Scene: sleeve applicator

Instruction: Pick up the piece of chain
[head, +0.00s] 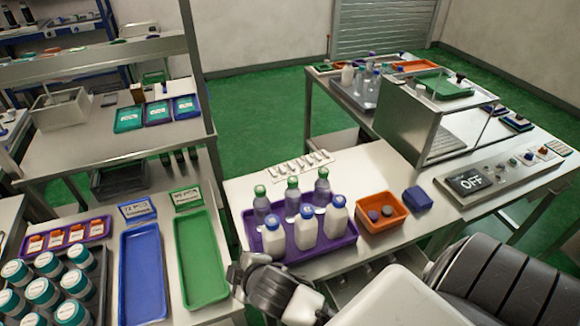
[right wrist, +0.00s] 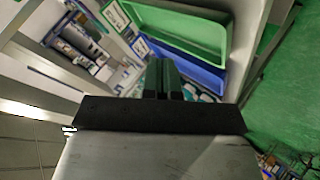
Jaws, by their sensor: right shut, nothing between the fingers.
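I cannot make out a piece of chain in either view. My right gripper (head: 238,274) shows at the bottom middle of the head view, beside the right edge of the green tray (head: 202,258) and in front of the purple tray (head: 344,238). In the right wrist view its dark fingers (right wrist: 163,78) are together and hold nothing. The green tray (right wrist: 190,22) and the blue tray (right wrist: 185,68) lie beyond the fingers there, and both trays look empty. My left gripper is in neither view.
The purple tray holds several bottles, white and clear. An orange bin (head: 382,222) with dark round pieces and a dark blue block (head: 418,199) stand to its right. A white strip (head: 301,164) with small pieces lies behind. A control panel (head: 480,182) reads OFF.

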